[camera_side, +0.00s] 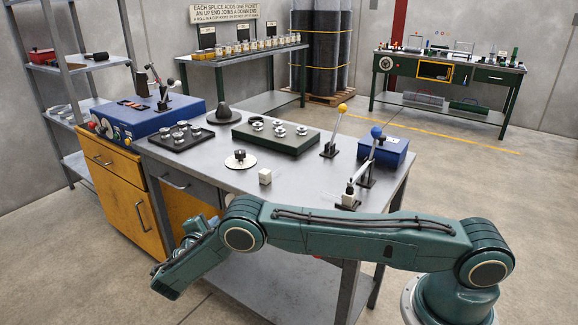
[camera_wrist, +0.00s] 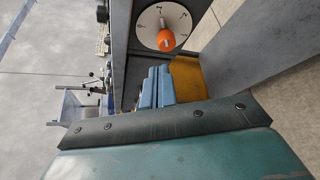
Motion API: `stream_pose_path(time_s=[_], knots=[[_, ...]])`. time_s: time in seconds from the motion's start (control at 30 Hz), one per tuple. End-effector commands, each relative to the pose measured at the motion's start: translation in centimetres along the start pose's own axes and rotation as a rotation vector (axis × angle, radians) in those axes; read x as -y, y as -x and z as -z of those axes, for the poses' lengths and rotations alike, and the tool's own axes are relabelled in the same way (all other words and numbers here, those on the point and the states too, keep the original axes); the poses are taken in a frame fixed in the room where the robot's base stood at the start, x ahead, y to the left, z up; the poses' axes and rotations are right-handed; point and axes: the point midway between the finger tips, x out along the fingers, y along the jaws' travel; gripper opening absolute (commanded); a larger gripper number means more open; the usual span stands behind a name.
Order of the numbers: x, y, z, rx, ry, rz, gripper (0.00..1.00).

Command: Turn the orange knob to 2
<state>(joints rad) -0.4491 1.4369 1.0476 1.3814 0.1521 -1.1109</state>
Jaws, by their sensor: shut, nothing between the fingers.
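A thin pale mark runs from the knob toward the dial's upper edge. Dark figures stand around the dial, turned sideways and too small to read surely. My gripper (camera_wrist: 158,70) shows as two blue fingers side by side, shut and empty. In the picture its tips lie just below the knob, with a gap between them. In the side view I cannot make out the orange knob or the fingertips; my arm crosses the front of the bench.
The steel bench (camera_side: 215,165) carries a blue control box (camera_side: 160,115), a dark green block (camera_side: 275,138) with metal pieces, levers and a small white cube (camera_side: 265,176). A yellow cabinet (camera_side: 125,195) stands under its left end. The floor at right is clear.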

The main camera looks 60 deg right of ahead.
Motion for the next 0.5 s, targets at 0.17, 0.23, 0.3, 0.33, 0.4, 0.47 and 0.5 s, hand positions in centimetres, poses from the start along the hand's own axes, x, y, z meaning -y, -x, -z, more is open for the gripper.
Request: stream_pose_path(time_s=[0.17, 0.23, 0.3, 0.33, 0.4, 0.47, 0.5], knots=[[0.0, -0.3, -0.2, 0.001, 0.000, 0.000, 0.00], [0.0, -0.5, -0.3, 0.002, 0.000, 0.001, 0.00], [0.0, -0.9, -0.5, 0.003, -0.001, 0.001, 0.00], [0.0, -1.1, -0.6, 0.003, -0.001, 0.001, 0.00], [0.0, -1.5, -0.9, 0.003, 0.000, 0.001, 0.00], [0.0, -1.9, -1.1, 0.002, 0.000, 0.001, 0.00], [0.1, -2.3, -1.3, 0.002, 0.001, 0.002, 0.00]])
